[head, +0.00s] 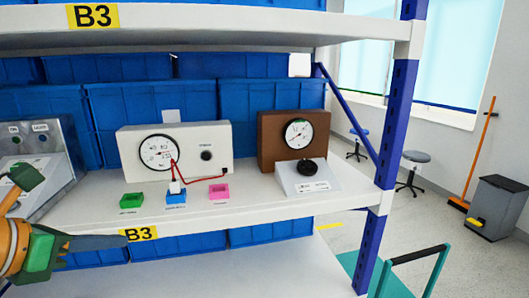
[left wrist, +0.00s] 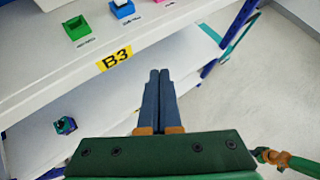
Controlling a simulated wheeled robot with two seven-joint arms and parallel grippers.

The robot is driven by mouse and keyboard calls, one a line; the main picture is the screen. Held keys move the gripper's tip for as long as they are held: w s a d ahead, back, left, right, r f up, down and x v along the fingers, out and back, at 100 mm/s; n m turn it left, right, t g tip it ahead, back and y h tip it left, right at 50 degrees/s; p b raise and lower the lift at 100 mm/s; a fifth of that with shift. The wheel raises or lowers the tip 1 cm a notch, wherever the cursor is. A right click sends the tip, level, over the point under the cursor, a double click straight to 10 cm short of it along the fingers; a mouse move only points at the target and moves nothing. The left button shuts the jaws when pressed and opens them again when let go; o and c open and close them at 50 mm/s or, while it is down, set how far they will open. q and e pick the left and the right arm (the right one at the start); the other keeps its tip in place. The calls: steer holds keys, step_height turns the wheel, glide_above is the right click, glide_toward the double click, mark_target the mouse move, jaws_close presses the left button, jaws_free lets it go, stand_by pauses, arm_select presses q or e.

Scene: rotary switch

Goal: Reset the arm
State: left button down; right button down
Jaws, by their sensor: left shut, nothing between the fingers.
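My left gripper (head: 122,241) comes in from the left in the head view, its fingers together in front of the shelf edge. The left wrist view shows the dark fingers (left wrist: 159,72) side by side with nothing between them, below the B3 label. On the shelf, a brown box with a gauge (head: 299,134) has a black rotary knob (head: 306,167) on its sloped white front. The gripper is well left of the knob and apart from it. A white meter box (head: 215,140) stands left of it, with a red cable.
A grey panel (head: 48,140) stands at the left. Blue bins fill the back. A blue post (head: 384,160) bounds the shelf's right end.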

arm_select(q)
steer(key=w+d+f+n+t+h, duration=0.2)
steer(key=w+d+f+n+h, duration=0.4)
steer(key=w+f+n+h, duration=0.3)
steer(key=s+a+f+n+y, duration=0.1)
steer(key=a+f+n+y, duration=0.25)
steer(key=f+n, duration=0.5)
steer(key=s+a+f+n+t+y, duration=0.15)
steer(key=f+n+y, duration=0.3)
steer(key=f, duration=0.75)
steer(key=a+f+n+y, duration=0.3)
steer(key=f+n, duration=0.4)
steer(key=f, duration=0.3)
steer(key=s+d+f+n+g+y, duration=0.15)
steer(key=s+f+n+g, duration=0.3)
steer(key=s+f, duration=0.85)
steer(key=s+d+f+n+g, duration=0.1)
steer(key=s+d+f+g, duration=0.1)
steer(key=s, duration=0.6)
steer(key=s+d+f+n+g, duration=0.1)
steer(key=s+d+f+g, duration=0.1)
steer(key=s, duration=0.6)
steer(key=s+d+f+n+g, duration=0.1)
steer(key=s+f+g, duration=0.3)
steer(key=s, duration=0.4)
steer(key=shift+s+d+f+y+p, duration=0.4)
steer(key=shift+d+f, duration=0.25)
steer(key=shift+d, duration=0.2)
